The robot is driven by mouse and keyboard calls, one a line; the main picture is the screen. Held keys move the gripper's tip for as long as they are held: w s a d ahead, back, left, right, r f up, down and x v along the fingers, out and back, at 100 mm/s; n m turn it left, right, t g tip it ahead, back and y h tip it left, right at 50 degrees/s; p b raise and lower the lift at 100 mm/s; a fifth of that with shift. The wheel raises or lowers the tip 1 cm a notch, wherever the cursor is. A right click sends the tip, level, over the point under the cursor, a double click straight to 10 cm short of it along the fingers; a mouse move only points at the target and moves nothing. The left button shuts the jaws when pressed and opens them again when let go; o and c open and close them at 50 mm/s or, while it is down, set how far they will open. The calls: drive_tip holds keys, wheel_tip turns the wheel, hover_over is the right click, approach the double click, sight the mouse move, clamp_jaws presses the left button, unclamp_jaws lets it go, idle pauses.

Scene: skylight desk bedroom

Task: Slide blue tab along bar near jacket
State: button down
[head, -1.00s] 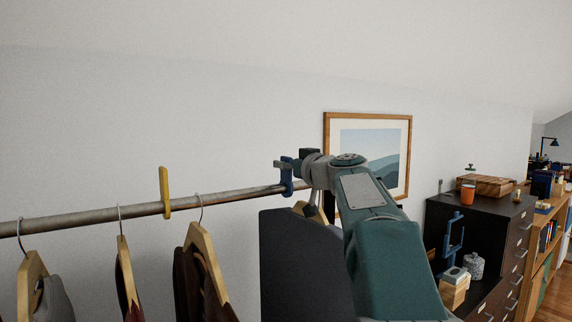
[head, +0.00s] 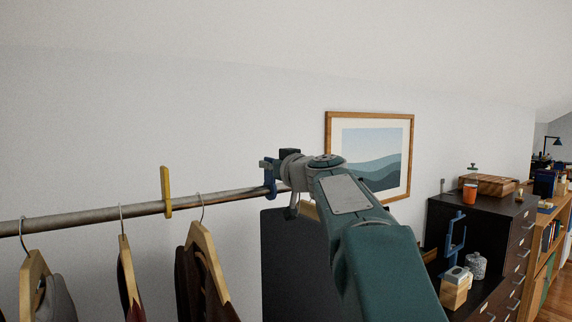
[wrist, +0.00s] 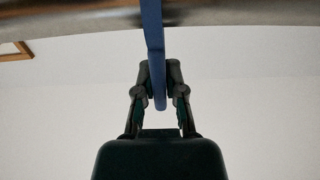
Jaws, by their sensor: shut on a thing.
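The blue tab (head: 270,177) hangs on the metal bar (head: 232,197) in the head view, to the right of the yellow tab (head: 165,190). My gripper (head: 268,164) is at the blue tab, partly hidden by my own wrist. In the wrist view, the blue tab (wrist: 152,40) runs down from the bar (wrist: 250,12), and my gripper (wrist: 160,88) is shut on its lower end. A dark garment (head: 292,265), which may be the jacket, hangs just right of the tab, partly behind my arm.
Several wooden hangers with clothes, one hanger (head: 205,262) nearest, hang left of the blue tab. A framed picture (head: 369,111) is on the wall. A dark cabinet (head: 480,221) stands at the right.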

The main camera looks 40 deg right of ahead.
drive_tip(key=a, duration=1)
drive_tip(key=shift+a, duration=0.1)
drive_tip(key=shift+r, duration=0.1)
drive_tip(key=c, duration=0.7)
unclamp_jaws()
drive_tip(key=s, duration=1.2)
drive_tip(key=shift+f, duration=0.2)
